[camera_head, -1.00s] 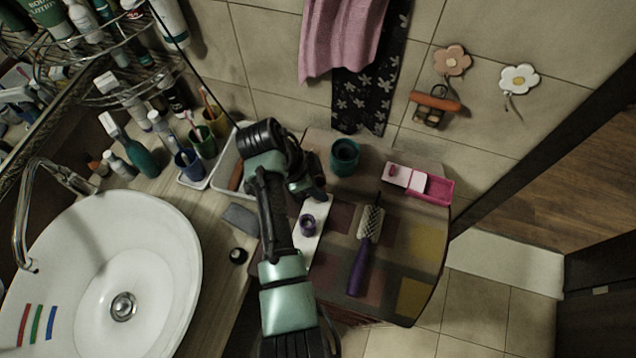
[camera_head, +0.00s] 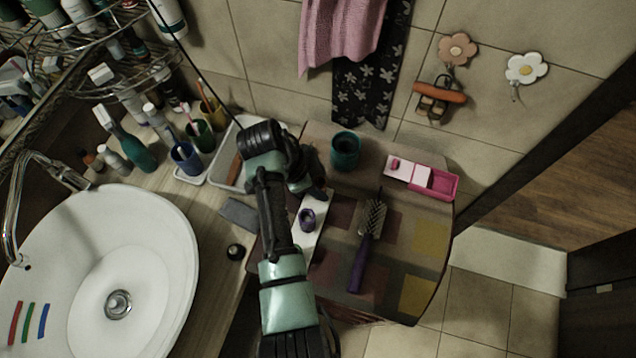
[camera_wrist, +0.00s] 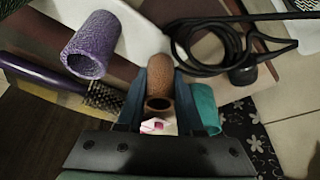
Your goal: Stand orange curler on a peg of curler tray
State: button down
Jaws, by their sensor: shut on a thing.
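The orange curler (camera_wrist: 159,88) shows as a brown-orange tube between the two fingers of my gripper (camera_wrist: 162,92) in the wrist view, its open end toward the camera. My gripper is shut on it. A rounded brown form lies just beyond it; I cannot tell whether it is part of the same curler. The white curler tray (camera_head: 302,238) lies on the mat in the head view, with a purple curler (camera_head: 307,218) standing on it. The purple curler also shows in the wrist view (camera_wrist: 92,46). In the head view my arm hides the orange curler. The pegs are not clearly visible.
A purple-handled brush (camera_head: 367,240) lies right of the tray. A teal cup (camera_head: 345,151) and a pink-and-white box (camera_head: 436,183) stand behind. The sink (camera_head: 150,230) is at left. A black cable (camera_wrist: 215,30) loops beyond my gripper in the wrist view.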

jog(key=shift+c, duration=2.4)
grip_release()
jog(key=v, duration=1.3)
jog(key=shift+f, duration=0.1)
